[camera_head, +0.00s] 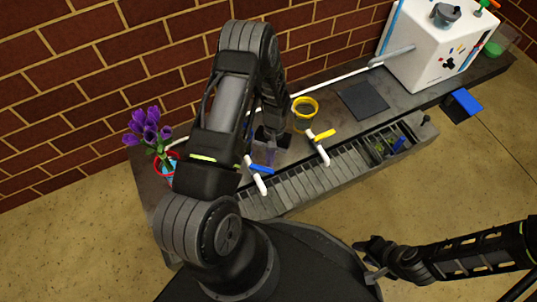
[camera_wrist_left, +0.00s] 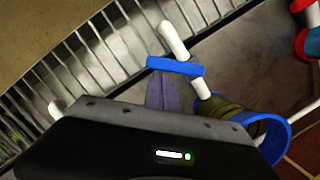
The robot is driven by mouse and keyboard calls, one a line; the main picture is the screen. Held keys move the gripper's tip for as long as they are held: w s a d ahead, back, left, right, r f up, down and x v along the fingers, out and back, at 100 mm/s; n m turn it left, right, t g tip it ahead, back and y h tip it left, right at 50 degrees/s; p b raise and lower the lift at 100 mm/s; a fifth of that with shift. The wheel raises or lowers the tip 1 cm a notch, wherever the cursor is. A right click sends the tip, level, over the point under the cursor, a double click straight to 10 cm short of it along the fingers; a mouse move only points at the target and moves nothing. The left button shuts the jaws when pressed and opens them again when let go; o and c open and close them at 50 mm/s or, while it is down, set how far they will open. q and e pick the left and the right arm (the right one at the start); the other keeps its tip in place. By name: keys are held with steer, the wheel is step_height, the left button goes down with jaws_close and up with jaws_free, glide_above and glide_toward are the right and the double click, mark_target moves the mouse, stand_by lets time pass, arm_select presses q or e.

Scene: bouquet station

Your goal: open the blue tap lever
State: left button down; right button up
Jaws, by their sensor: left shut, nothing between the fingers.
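The blue tap lever (camera_head: 262,169) sits across a white tap (camera_head: 258,182) at the front of the bench, next to the slatted drain. In the left wrist view the blue lever (camera_wrist_left: 175,66) lies crosswise on the white pipe (camera_wrist_left: 173,40). My left gripper (camera_head: 270,156) points down just behind the lever, shut and empty. Its fingertips (camera_wrist_left: 162,84) show close beside the lever's edge; I cannot tell whether they touch it. My right gripper (camera_head: 368,262) hangs at the lower right, away from the bench; its jaw state is unclear.
A second tap with a yellow lever (camera_head: 324,135) and a yellow-rimmed pot (camera_head: 303,113) stand to the right. A blue-rimmed pot (camera_wrist_left: 283,138) is close behind the blue tap. Purple flowers (camera_head: 148,127) stand in a pot at left. A white box (camera_head: 425,55) stands at far right.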

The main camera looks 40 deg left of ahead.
mark_target(269, 172)
arm_select(q)
steer(key=s+m, duration=0.1)
steer(key=m, duration=0.1)
steer(key=d+m+y+p, duration=0.1)
steer(key=s+m, duration=0.1)
steer(key=m, duration=0.1)
steer(key=shift+s+d+m, duration=0.3)
steer(key=shift+d, duration=0.1)
steer(key=shift+s+d+m+y+p, duration=0.1)
steer(key=shift+s+m+y+p, duration=0.3)
steer(key=shift+m, duration=0.55)
steer(key=shift+s+m+y+p, duration=0.2)
steer(key=shift+s+m+p, duration=0.25)
steer(key=shift+m, duration=0.5)
arm_select(e)
steer(key=shift+s+r, duration=0.2)
steer(key=shift+r, duration=1.2)
arm_select(q)
steer(key=shift+s, duration=0.1)
steer(key=shift+r, duration=0.1)
arm_select(e)
steer(key=shift+r, duration=0.1)
